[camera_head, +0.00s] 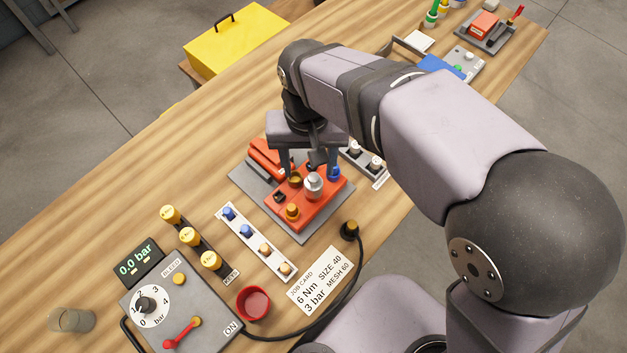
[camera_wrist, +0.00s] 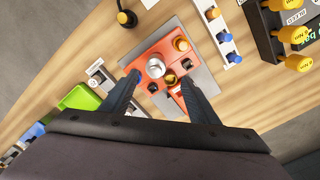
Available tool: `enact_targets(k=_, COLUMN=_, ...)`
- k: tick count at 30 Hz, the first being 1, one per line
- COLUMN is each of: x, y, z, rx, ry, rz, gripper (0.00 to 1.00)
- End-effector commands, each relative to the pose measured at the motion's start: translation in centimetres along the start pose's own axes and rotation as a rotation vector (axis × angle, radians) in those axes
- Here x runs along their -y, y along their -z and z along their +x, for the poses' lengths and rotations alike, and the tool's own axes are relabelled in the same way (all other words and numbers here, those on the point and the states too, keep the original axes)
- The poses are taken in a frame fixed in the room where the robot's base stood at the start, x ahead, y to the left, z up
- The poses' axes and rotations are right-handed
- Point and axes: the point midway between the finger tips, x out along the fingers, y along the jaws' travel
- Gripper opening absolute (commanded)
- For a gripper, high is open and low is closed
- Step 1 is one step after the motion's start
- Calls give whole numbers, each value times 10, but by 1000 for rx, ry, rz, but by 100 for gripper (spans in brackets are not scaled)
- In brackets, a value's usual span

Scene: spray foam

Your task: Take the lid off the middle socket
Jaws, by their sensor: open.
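The orange-red block (camera_head: 318,201) sits on a grey plate (camera_head: 301,235); it also shows in the wrist view (camera_wrist: 141,63). A silver cap (camera_head: 313,183) stands near its middle, also visible in the wrist view (camera_wrist: 155,68). A brass-rimmed round piece with a dark centre (camera_head: 295,179) is beside it, and in the wrist view (camera_wrist: 170,77) it lies between the finger lines. An orange knob (camera_head: 292,211) is at the near end. I cannot tell which piece is the middle socket's lid. My gripper (camera_head: 309,168) is open over the far part of the block, fingers apart, apparently holding nothing.
A rail with blue and tan knobs (camera_head: 254,241) and a row of yellow-topped tools (camera_head: 189,236) stand at left. A grey control box (camera_head: 205,315), a red cup (camera_head: 253,303) and a black cable lie nearer. A rack with pale knobs (camera_head: 366,164) is right of my gripper.

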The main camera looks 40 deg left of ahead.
Motion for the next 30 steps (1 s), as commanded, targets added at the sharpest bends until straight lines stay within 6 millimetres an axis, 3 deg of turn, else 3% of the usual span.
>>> enact_targets(k=14, x=-4, y=-1, z=24, rx=4, ry=-2, rz=1, gripper=55)
enact_targets(k=24, x=-9, y=-2, z=63, rx=2, ry=-1, rz=1, gripper=55)
enact_targets(k=30, x=-9, y=-2, z=69, rx=0, ry=0, rz=1, gripper=55)
